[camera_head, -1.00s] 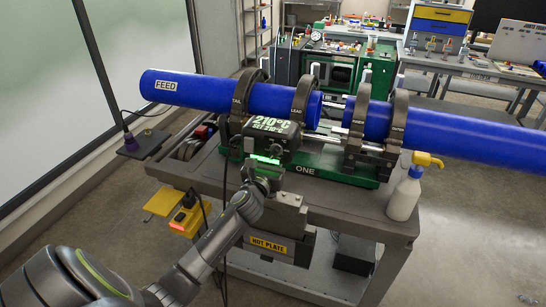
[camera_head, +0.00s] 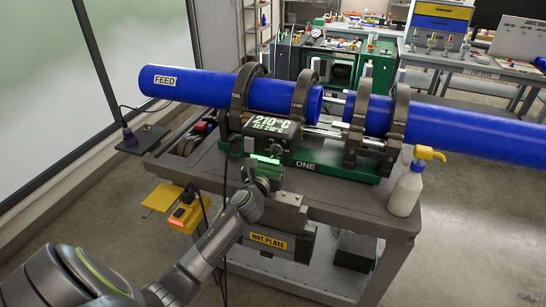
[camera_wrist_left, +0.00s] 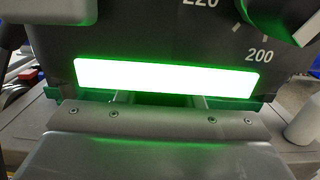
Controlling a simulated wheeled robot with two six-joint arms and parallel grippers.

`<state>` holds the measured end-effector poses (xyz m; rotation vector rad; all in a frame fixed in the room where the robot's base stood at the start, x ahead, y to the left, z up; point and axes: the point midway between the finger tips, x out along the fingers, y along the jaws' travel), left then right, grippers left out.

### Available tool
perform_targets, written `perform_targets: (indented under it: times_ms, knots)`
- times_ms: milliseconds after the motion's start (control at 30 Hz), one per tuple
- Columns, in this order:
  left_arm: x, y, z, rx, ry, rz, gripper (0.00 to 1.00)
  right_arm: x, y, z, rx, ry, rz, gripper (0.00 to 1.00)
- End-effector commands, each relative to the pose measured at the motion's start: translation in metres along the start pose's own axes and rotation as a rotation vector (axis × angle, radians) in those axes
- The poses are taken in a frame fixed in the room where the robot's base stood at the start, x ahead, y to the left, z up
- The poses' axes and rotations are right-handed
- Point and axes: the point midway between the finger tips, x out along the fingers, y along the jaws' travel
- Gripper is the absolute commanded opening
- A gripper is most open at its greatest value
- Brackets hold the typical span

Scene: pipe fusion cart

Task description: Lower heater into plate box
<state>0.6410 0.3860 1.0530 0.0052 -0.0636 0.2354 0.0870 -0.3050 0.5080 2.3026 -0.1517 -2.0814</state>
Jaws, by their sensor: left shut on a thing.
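My left gripper (camera_head: 265,163) is shut on the heater's near side, under a green glow. In the left wrist view the heater (camera_wrist_left: 170,25) fills the top, with a bright green light bar and part of a dial. The plate box (camera_head: 270,241), labelled HOT PLATE, hangs at the cart's near edge below my gripper. The gripper and wrist hide the heater's lower part and much of the box opening. My right gripper is not in view.
Two blue pipes (camera_head: 205,88) (camera_head: 460,130) lie in dark clamps on the green machine bed (camera_head: 330,168), with a gap between them. A spray bottle (camera_head: 407,190) stands at the cart's right. An orange socket box (camera_head: 185,217) with cables sits at the left.

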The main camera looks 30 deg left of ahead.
Motion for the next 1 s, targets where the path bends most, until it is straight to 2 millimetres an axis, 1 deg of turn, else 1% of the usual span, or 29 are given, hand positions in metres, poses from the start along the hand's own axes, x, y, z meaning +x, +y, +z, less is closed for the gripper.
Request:
perform_targets:
  times_ms: [33, 1000]
  knots:
    - [0.0029, -0.0043, 0.0156, 0.001, -0.03, -0.012, 0.0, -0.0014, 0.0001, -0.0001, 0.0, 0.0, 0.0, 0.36]
    - [0.0024, -0.0041, 0.0083, 0.0, -0.028, -0.012, 0.0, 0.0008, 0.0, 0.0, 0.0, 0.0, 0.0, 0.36]
